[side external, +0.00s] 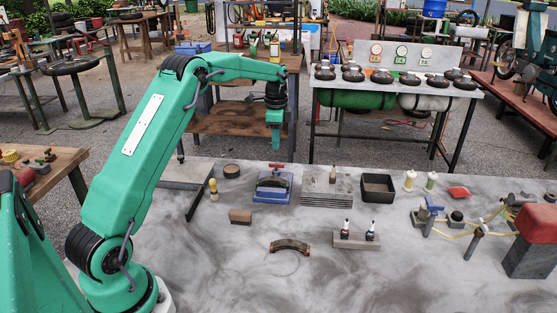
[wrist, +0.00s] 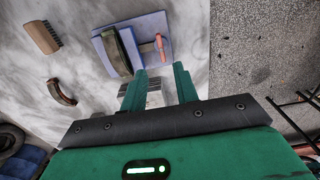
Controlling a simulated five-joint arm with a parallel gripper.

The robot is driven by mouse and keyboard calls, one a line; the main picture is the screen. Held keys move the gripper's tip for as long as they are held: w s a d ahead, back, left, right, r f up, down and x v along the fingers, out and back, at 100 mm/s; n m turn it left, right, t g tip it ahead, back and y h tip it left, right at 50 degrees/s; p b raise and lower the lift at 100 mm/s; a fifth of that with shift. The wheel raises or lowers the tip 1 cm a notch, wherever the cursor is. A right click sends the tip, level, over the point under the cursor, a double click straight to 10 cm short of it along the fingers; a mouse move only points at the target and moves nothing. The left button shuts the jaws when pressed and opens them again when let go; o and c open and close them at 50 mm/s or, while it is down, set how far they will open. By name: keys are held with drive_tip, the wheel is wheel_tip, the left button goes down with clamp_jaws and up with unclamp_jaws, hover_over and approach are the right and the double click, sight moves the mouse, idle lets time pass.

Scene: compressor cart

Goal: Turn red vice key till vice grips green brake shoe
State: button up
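The blue vice (side external: 272,193) sits on the grey table, and its blue plate (wrist: 153,22) shows in the wrist view. The red vice key (side external: 277,166) is at the vice's back side; it also shows in the wrist view (wrist: 161,47). The green brake shoe (wrist: 117,52), a dark curved piece, stands at the vice in the wrist view; whether the jaws touch it I cannot tell. My gripper (side external: 275,149) points down above the vice key, apart from it. In the wrist view its two fingers (wrist: 158,75) are spread with nothing between them.
A brown brake shoe (side external: 290,246) and a brush (side external: 240,216) lie in front of the vice. A ribbed grey plate (side external: 326,200) and a black tray (side external: 378,188) stand to the right. A yellow bottle (side external: 213,190) stands left. The table's front is mostly clear.

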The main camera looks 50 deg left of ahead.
sight(276, 164)
drive_tip(key=shift+a+f, duration=0.2)
drive_tip(key=shift+f, duration=0.05)
drive_tip(key=shift+f, duration=3.9)
drive_tip(key=shift+c, duration=0.4)
clamp_jaws()
